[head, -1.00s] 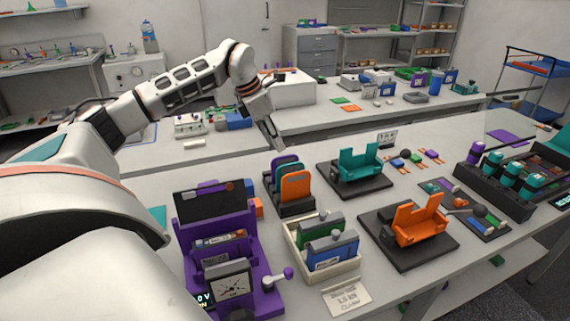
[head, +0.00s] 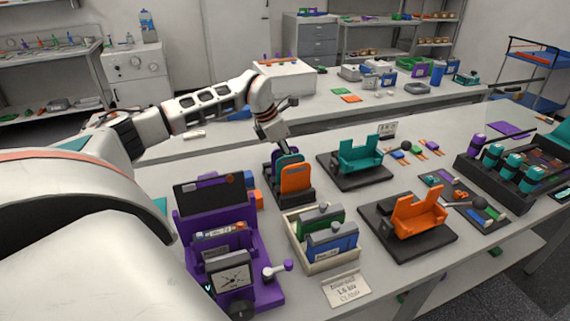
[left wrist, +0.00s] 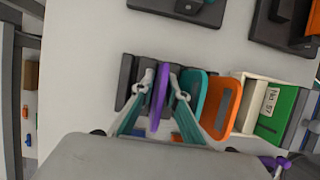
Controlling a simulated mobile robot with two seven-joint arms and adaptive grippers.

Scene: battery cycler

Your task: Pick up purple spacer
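The purple spacer (left wrist: 160,95) stands upright in a dark slotted rack (left wrist: 126,72), first in a row with a teal spacer (left wrist: 199,92) and an orange spacer (left wrist: 224,104). My left gripper (left wrist: 163,80) is open, pointing down, with one finger on each side of the purple spacer. Its right finger is in the narrow gap beside the teal spacer. Small gaps seem to remain around the purple spacer. My right gripper is not in view.
A cream bin (head: 322,264) with green and blue modules stands in front of the rack. A purple tester (head: 262,293) is at its left. A teal cradle (head: 360,158) and an orange cradle (head: 418,220) stand to the right.

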